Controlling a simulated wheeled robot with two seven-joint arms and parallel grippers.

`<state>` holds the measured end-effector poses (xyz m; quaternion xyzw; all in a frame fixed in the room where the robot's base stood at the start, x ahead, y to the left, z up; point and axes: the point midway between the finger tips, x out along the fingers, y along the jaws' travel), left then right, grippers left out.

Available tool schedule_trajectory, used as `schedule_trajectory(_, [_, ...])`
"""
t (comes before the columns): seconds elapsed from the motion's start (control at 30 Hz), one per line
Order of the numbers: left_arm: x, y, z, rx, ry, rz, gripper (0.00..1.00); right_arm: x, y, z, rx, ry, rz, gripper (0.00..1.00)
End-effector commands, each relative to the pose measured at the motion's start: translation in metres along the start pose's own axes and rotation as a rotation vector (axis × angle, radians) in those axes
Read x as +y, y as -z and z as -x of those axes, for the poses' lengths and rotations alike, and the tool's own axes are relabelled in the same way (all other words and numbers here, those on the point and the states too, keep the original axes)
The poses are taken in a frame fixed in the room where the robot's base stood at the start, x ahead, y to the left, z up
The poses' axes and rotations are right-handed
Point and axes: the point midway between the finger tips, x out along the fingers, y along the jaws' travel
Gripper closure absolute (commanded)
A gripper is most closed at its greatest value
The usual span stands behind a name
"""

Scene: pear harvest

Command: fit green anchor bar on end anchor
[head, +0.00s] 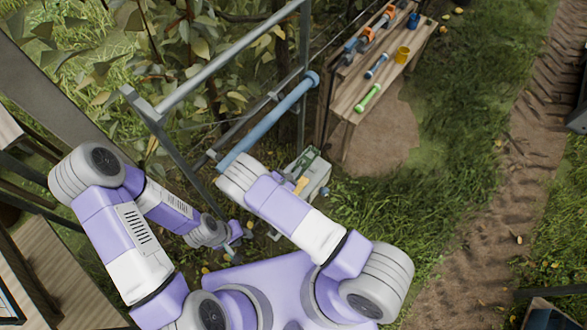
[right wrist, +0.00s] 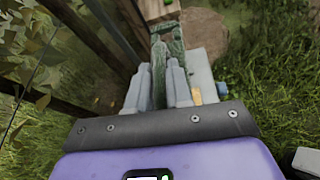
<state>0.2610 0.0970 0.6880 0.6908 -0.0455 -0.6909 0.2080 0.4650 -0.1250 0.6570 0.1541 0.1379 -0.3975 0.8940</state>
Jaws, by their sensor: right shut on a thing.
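My right gripper (right wrist: 160,72) is shut in the right wrist view on a slim dark green piece (right wrist: 158,58), mostly hidden between its grey fingers. I cannot tell its full shape. In the head view my right forearm and wrist hide these fingers. A bright green bar (head: 367,97) with pale ends lies on the wooden bench, well beyond my right gripper. My left gripper (head: 236,236) hangs low at the left of my base, small and partly hidden, its fingers unclear. I cannot single out the end anchor with certainty; a grey post frame (head: 150,108) stands ahead.
A grey box (head: 318,178) with dark green on top stands near my right wrist. A long blue bar (head: 265,122) runs along the frame. Leafy branches crowd the left; grass lies open right.

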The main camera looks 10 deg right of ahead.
Motion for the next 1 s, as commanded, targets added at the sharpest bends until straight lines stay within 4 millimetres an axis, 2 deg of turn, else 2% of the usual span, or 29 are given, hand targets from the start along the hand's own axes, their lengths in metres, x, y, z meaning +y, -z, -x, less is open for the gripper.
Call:
schedule_trajectory(0.7, [-0.013, 0.002, -0.034, 0.0, 0.0, 0.0, 0.61, -0.008, 0.046, -0.019, 0.0, 0.0, 0.0, 1.0])
schedule_trajectory(1.0, [-0.014, 0.002, -0.037, 0.0, 0.0, 0.0, 0.61, -0.009, 0.051, -0.021, 0.0, 0.0, 0.0, 1.0])
